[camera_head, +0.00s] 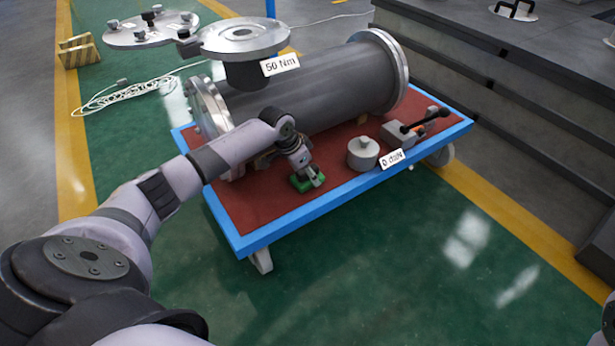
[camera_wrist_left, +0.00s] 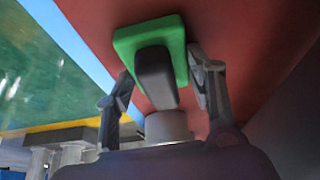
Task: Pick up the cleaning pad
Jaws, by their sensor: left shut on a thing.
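The cleaning pad (camera_head: 301,184) is a green block with a dark grip on top. It is on or just above the red top of the blue-edged cart (camera_head: 338,198), near the front edge. My left gripper (camera_head: 311,176) is over it, pointing down. In the left wrist view, the green pad base (camera_wrist_left: 124,44) and its dark grip lie between the two fingers of my left gripper (camera_wrist_left: 163,78), which is shut on the pad. Whether the pad touches the cart top cannot be told. My right gripper is not in view.
A large grey flanged shell (camera_head: 325,90) lies along the back of the cart, close behind my left gripper. A grey round knobbed part (camera_head: 363,155), a label and a black-handled tool (camera_head: 425,121) stand to the right. Green floor is clear in front.

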